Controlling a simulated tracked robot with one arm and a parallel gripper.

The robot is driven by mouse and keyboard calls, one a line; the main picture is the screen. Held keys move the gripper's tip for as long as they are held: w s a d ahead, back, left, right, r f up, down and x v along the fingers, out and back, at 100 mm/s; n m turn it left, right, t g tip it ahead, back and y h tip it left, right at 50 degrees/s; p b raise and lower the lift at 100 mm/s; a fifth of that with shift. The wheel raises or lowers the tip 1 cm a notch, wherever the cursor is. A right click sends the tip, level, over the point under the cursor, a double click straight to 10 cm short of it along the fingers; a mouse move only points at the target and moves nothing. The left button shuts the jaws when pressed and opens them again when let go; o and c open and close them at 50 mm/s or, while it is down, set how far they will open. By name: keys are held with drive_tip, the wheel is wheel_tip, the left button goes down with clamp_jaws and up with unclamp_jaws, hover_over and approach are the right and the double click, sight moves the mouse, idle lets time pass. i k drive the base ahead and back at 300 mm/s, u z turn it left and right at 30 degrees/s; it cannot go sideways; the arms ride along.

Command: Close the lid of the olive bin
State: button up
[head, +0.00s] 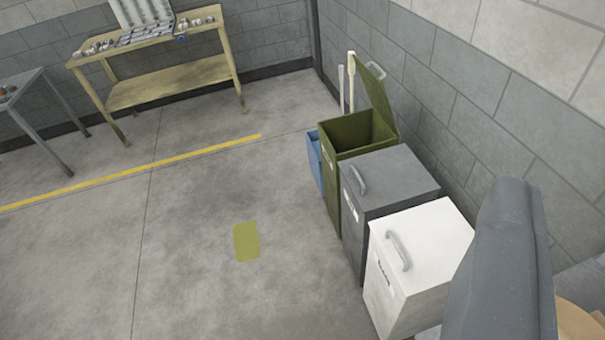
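The olive bin (331,192) stands against the right wall, between a blue bin and a grey bin. Its olive lid (377,98) is open and tilted up towards the wall, with a handle (375,70) near its top edge. The dark inside of the bin shows from above. A dark grey rounded part of mine (505,265) fills the lower right, close to the camera and apart from the olive bin. No pair of fingertips can be made out, so the gripper's opening does not show.
A grey bin (396,180) and a white bin (433,240), both with lids down, stand nearer in the row. The blue bin (314,162) is mostly hidden. A workbench (165,85) is at the back left. The floor left of the bins is clear.

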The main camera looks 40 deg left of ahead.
sight(374, 88)
drive_tip(key=u, duration=0.95)
drive_tip(key=i, duration=1.1)
drive_tip(key=u, duration=0.55)
drive_tip(key=i, duration=1.3)
drive_tip(key=z, duration=0.4)
drive_tip(key=i, duration=1.2)
drive_tip(key=z, duration=0.5)
